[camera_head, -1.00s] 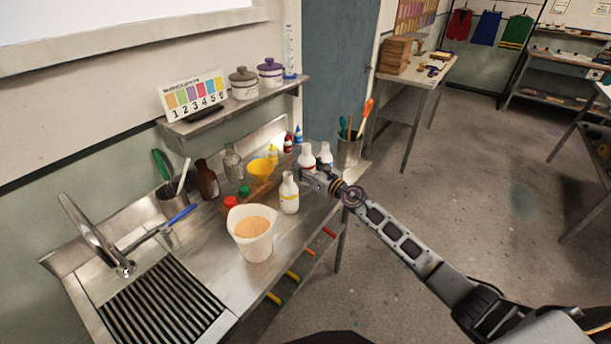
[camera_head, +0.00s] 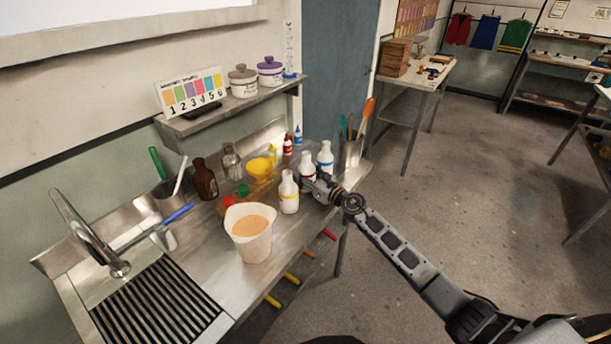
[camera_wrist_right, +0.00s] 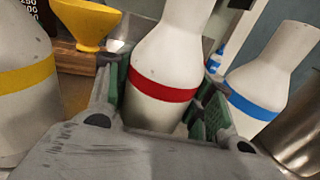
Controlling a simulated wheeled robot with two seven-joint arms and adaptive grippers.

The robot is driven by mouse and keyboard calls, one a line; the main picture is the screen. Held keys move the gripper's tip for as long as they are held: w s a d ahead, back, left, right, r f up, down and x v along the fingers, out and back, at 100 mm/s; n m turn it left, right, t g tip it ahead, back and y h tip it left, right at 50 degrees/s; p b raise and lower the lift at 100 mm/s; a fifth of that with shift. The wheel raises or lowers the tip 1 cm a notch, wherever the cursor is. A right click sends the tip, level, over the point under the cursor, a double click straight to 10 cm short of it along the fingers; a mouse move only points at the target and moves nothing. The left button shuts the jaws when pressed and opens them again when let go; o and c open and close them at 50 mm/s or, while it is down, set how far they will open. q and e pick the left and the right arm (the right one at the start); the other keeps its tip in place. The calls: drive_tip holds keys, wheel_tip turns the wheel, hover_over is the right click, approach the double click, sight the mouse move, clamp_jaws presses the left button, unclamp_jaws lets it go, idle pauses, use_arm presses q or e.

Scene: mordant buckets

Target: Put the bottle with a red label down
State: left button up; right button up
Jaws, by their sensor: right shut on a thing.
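The white bottle with a red label (camera_head: 307,160) is upright among other bottles near the right end of the steel counter. It also shows in the right wrist view (camera_wrist_right: 165,55), its red band between my fingers. My right gripper (camera_head: 310,182) is shut on it, with a green-padded finger on each side (camera_wrist_right: 163,97). Its base is hidden by the gripper, so I cannot tell whether it touches the counter. A bottle with a yellow band (camera_head: 289,194) stands to its left and one with a blue band (camera_head: 325,158) to its right. My left gripper is out of view.
A beaker of orange liquid (camera_head: 252,240) stands in front on the counter (camera_head: 205,262). A tool pot (camera_head: 349,153) is close on the right. A yellow funnel (camera_head: 259,168), a brown bottle (camera_head: 205,182) and small red and blue bottles stand behind. A sink is at left.

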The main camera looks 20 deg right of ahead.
sight(313, 179)
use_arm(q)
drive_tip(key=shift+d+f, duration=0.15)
use_arm(e)
drive_tip(key=shift+f, duration=0.1)
drive_tip(key=o, duration=1.2)
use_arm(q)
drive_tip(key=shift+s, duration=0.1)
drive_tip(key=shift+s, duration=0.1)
use_arm(e)
drive_tip(key=shift+v, duration=3.6)
drive_tip(key=shift+b+v, duration=0.5)
drive_tip(key=shift+v, duration=1.85)
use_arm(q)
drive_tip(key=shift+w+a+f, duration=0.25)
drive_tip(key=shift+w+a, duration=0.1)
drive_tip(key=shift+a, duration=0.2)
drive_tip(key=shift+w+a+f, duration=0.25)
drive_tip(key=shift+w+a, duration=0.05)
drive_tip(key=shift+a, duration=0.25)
